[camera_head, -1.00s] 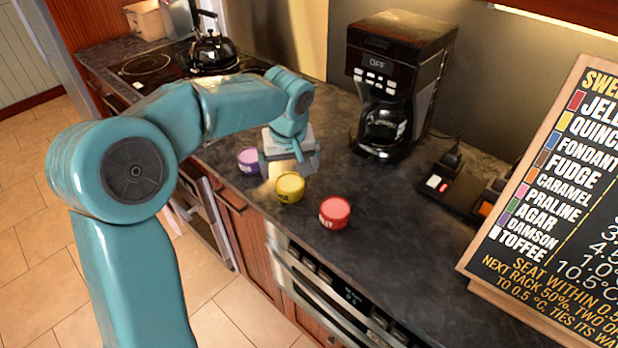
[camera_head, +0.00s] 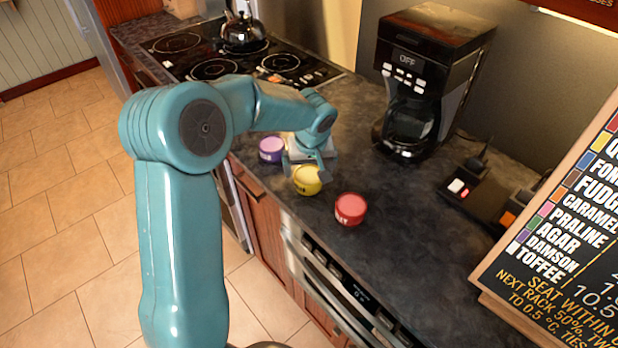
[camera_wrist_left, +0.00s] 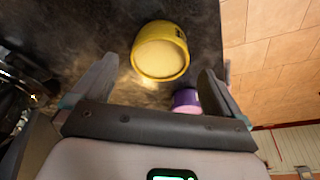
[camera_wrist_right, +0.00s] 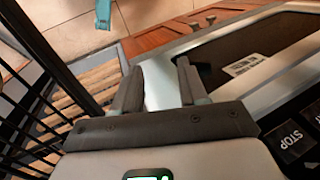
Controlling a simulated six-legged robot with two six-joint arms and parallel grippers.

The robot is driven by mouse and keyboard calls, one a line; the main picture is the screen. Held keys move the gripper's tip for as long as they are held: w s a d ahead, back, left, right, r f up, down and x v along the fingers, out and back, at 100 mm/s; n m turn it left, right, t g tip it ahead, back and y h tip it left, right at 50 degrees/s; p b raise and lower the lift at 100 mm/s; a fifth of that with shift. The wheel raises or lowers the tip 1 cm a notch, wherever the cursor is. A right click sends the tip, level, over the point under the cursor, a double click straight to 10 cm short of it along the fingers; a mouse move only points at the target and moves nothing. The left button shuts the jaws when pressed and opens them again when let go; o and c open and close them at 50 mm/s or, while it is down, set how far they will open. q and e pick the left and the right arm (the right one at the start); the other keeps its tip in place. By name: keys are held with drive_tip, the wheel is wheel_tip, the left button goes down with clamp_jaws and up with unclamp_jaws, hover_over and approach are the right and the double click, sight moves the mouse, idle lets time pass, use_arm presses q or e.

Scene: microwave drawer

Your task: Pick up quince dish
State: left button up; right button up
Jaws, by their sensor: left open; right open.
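The yellow dish (camera_head: 307,180) stands on the dark counter, between a purple dish (camera_head: 272,150) and a red dish (camera_head: 350,209). Its label is too small to read; the board's Quince line has a yellow swatch. My left gripper (camera_head: 304,164) is open just behind the yellow dish, with fingers low over the counter. In the left wrist view the yellow dish (camera_wrist_left: 160,52) lies ahead of and between the open fingers (camera_wrist_left: 158,75), not gripped. The purple dish (camera_wrist_left: 186,100) shows close to one finger. My right gripper (camera_wrist_right: 160,72) is open and empty.
A coffee maker (camera_head: 425,80) stands behind the dishes and a hob with a kettle (camera_head: 243,32) at the back left. The menu board (camera_head: 560,220) is at the right. In the right wrist view, a black wire rack (camera_wrist_right: 40,110) is left of the gripper.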

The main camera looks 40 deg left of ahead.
sight(309, 174)
use_arm(q)
drive_tip(key=p+x, duration=0.1)
drive_tip(key=x, duration=0.4)
drive_tip(key=shift+a+f+p, duration=0.15)
drive_tip(key=shift+p, duration=0.15)
drive_tip(key=c, duration=1.1)
drive_tip(key=shift+r, duration=0.2)
